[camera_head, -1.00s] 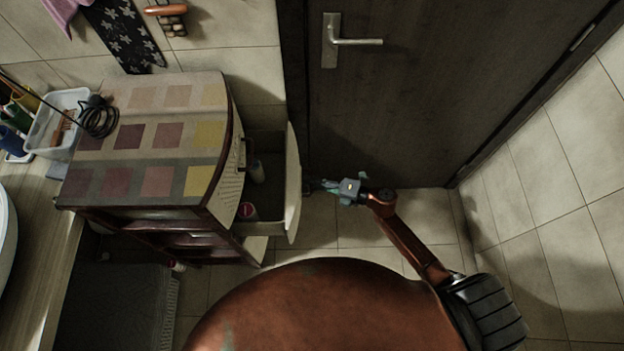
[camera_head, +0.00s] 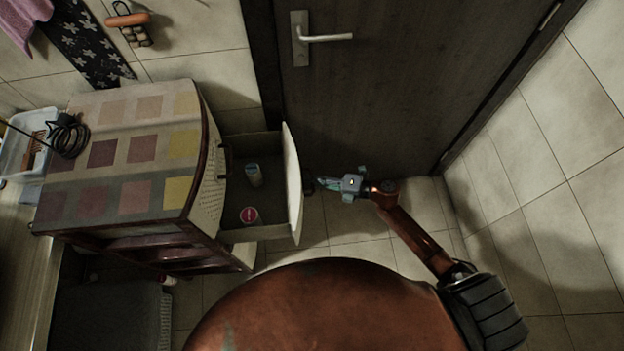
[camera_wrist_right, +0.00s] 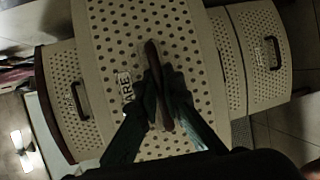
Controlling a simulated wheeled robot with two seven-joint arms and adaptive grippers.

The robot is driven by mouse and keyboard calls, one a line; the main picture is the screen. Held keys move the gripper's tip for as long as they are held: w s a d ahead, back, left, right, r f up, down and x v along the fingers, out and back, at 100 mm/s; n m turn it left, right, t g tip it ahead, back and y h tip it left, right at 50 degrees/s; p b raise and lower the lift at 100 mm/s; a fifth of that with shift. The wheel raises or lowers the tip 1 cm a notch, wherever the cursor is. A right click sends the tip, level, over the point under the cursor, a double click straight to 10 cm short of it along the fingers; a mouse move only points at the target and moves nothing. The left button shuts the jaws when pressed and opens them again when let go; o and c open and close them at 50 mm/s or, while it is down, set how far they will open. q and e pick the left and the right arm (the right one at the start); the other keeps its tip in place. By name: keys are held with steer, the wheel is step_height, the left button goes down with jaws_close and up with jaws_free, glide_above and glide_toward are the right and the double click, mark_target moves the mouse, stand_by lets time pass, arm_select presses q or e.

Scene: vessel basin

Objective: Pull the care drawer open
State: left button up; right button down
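The care drawer (camera_head: 293,185) stands well out from the cabinet in the head view, with its inside visible from above. Its pale, perforated front carries the label "CARE" in the right wrist view (camera_wrist_right: 205,50). A dark bar handle (camera_wrist_right: 152,62) runs down the middle of that front. My right gripper (camera_head: 325,184) is at the outer side of the drawer front. In the right wrist view its fingers (camera_wrist_right: 158,92) close on the handle from both sides. My left gripper is in neither view.
The cabinet (camera_head: 120,160) has a checkered top. A bottle (camera_head: 254,175) and a pink-topped container (camera_head: 249,215) are in the drawer. A dark door (camera_head: 390,90) with a lever handle (camera_head: 325,38) stands close behind my right arm. Tiled floor (camera_head: 345,215) is clear nearby.

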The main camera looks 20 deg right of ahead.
steer(key=c, duration=2.3)
jaws_free()
steer(key=v, duration=1.2)
steer(key=shift+f, duration=0.1)
